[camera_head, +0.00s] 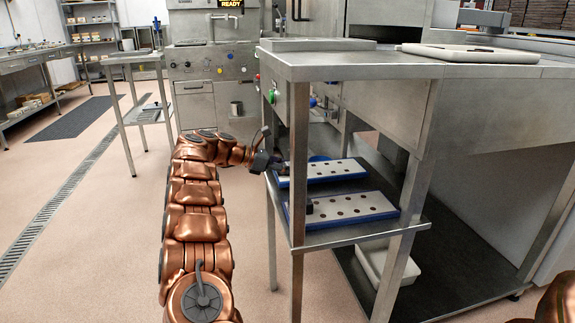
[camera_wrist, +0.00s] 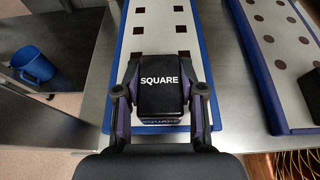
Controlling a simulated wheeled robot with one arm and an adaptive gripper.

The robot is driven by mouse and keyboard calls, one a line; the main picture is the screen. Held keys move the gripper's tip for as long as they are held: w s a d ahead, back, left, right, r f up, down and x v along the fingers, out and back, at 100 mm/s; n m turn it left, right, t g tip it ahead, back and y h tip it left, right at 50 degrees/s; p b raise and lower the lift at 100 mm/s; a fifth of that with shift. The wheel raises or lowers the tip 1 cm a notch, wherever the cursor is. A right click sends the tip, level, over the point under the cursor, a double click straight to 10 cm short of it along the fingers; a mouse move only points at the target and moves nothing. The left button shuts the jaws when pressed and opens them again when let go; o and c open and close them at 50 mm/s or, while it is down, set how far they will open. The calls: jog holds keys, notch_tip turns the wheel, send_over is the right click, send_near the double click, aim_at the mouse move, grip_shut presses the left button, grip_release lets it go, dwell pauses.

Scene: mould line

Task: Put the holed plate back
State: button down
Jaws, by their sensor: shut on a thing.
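Two white holed plates with blue edges are on the middle shelf of the steel bench. The far plate (camera_head: 345,165) has square holes and fills the middle of the wrist view (camera_wrist: 188,13). The near plate (camera_head: 368,199) has round holes and shows at the right of the wrist view (camera_wrist: 270,38). My gripper (camera_head: 279,166) is at the left end of the far plate. In the wrist view its fingers (camera_wrist: 160,92) are shut on a black block marked SQUARE (camera_wrist: 160,98) at that plate's near end. I cannot tell whether the plate touches the shelf.
Another dark block (camera_head: 308,206) sits on the near plate's left end. The shelf's steel post (camera_head: 298,150) stands in front of the plates. A blue mug (camera_wrist: 34,65) is to the left in the wrist view. A white bin (camera_head: 375,262) stands below. The bench top (camera_head: 360,66) is overhead.

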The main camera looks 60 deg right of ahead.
jog(key=shift+f+b, duration=0.5)
jog(key=shift+f, duration=0.05)
dwell(0.5)
jog(key=c, duration=0.6)
grip_release()
jog(key=shift+v, duration=6)
jog(key=shift+r, duration=0.15)
